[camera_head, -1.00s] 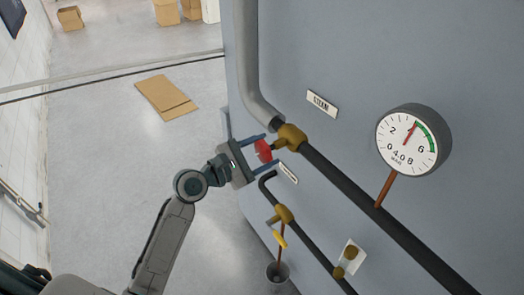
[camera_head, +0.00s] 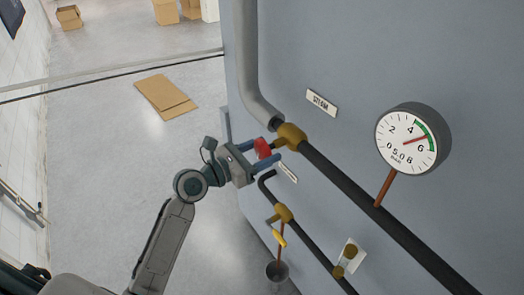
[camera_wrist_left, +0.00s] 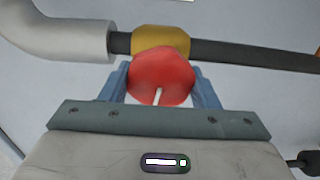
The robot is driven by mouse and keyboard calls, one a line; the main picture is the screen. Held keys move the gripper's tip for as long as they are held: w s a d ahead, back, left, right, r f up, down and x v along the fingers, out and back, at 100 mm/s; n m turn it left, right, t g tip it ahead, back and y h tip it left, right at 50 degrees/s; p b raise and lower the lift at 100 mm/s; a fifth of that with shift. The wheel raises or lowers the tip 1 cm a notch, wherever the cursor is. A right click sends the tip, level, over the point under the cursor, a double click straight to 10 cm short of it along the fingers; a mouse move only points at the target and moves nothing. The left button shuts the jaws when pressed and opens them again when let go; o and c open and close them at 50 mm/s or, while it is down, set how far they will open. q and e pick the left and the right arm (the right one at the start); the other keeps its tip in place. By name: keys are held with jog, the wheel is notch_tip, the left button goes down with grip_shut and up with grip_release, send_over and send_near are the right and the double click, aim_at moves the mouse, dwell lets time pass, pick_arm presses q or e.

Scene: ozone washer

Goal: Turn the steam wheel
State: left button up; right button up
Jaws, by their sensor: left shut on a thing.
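The red steam wheel (camera_head: 262,147) sits on the brass valve (camera_head: 291,137) of the upper dark pipe, below the STEAM label (camera_head: 322,103). My left gripper (camera_head: 264,153) is shut on the wheel, with one blue finger on each side of it. In the left wrist view the red wheel (camera_wrist_left: 161,77) lies between the two blue fingers, with the brass valve (camera_wrist_left: 160,40) behind it. The round gauge (camera_head: 407,144) has its red needle pointing right, near the green band. My right gripper is not in view.
A lower pipe with a brass valve (camera_head: 284,213) and yellow handle (camera_head: 278,235) runs below the wheel, close to my left gripper. A dark cup (camera_head: 277,271) is under it. Flat cardboard (camera_head: 166,93) lies on the floor at left. The floor beside my arm is clear.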

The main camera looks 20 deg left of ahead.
pick_arm(q)
jog(key=shift+f, duration=0.1)
dwell(0.3)
jog(key=o, duration=1)
jog(key=shift+s+a+b, duration=0.3)
jog(key=shift+s+a, duration=0.05)
jog(key=shift+s, duration=0.1)
jog(key=shift+b+v, duration=1.15)
jog(key=shift+v, duration=3.7)
